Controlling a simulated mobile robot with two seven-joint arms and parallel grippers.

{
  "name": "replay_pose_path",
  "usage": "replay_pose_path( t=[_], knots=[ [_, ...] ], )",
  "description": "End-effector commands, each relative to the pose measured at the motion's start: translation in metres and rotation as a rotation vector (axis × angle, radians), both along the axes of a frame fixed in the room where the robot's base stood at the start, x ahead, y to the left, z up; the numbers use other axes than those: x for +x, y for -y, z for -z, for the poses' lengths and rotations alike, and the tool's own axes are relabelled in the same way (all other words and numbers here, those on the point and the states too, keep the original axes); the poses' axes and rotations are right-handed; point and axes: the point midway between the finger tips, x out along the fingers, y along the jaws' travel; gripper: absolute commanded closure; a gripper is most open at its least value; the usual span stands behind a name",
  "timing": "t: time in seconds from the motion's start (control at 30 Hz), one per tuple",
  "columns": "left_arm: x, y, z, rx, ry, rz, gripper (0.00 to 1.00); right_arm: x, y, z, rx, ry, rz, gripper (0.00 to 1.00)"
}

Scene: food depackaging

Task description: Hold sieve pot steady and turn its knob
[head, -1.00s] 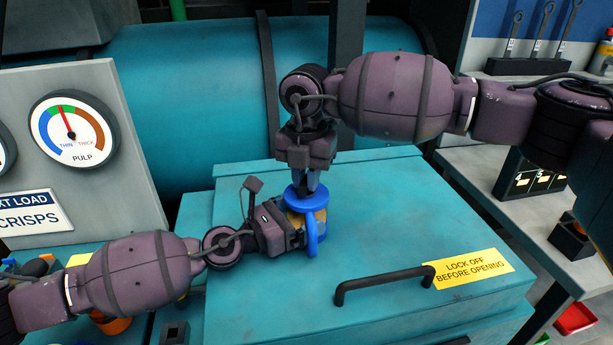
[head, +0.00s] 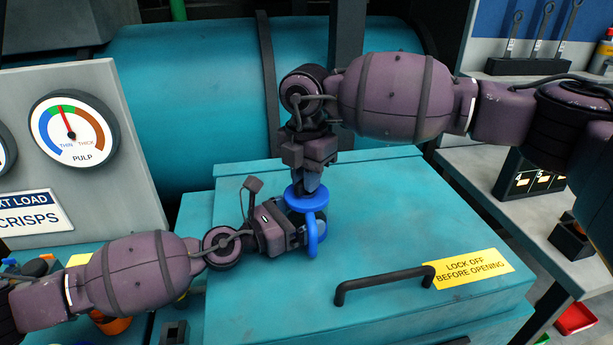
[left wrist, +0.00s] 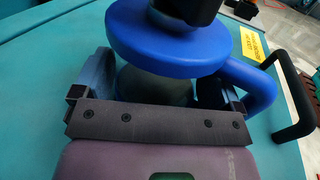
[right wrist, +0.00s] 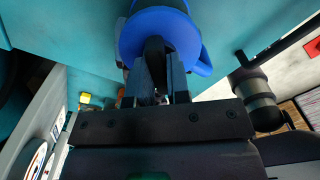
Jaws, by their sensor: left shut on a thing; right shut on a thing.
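The sieve pot (head: 313,236) stands upright on the turquoise lid. It has a blue round top, a blue handle loop and a grey-green body, seen in the left wrist view (left wrist: 145,82). My left gripper (head: 297,230) is shut around the pot's body from the left, one finger on each side. My right gripper (head: 305,186) points down from above and is shut on the dark knob (right wrist: 154,50) at the centre of the blue top. The fingers hide most of the knob. The left gripper hides part of the body.
The turquoise lid (head: 400,225) has a black bar handle (head: 385,284) and a yellow warning label (head: 470,268) in front right of the pot. A pulp gauge panel (head: 90,170) stands at left. A large turquoise tank (head: 200,90) is behind. The lid is clear right of the pot.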

Motion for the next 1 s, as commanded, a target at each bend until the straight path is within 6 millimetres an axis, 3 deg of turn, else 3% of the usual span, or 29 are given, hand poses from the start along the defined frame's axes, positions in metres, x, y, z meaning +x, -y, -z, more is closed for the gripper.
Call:
replay_pose_path(
  t=[0.07,0.1,0.27,0.67,1.0],
  knots=[
    [0.0,0.0,0.001,0.0,-0.001,0.0,0.44,0.001,0.001,-0.001,-0.001,0.002,0.002,1.0],
    [0.0,0.0,0.001,0.0,-0.001,0.0,0.44,0.001,0.001,-0.001,-0.001,0.002,0.002,0.8],
    [0.0,0.0,0.001,0.0,-0.001,0.0,0.44,0.001,0.001,0.0,-0.001,0.002,0.001,0.57],
    [0.0,0.0,0.001,0.0,-0.001,0.0,0.44,0.001,0.0,-0.008,0.0,0.002,0.0,0.57],
    [0.0,0.0,0.001,0.0,-0.001,0.0,0.44,0.001,0.0,-0.068,0.001,0.004,0.0,0.57]
  ],
)
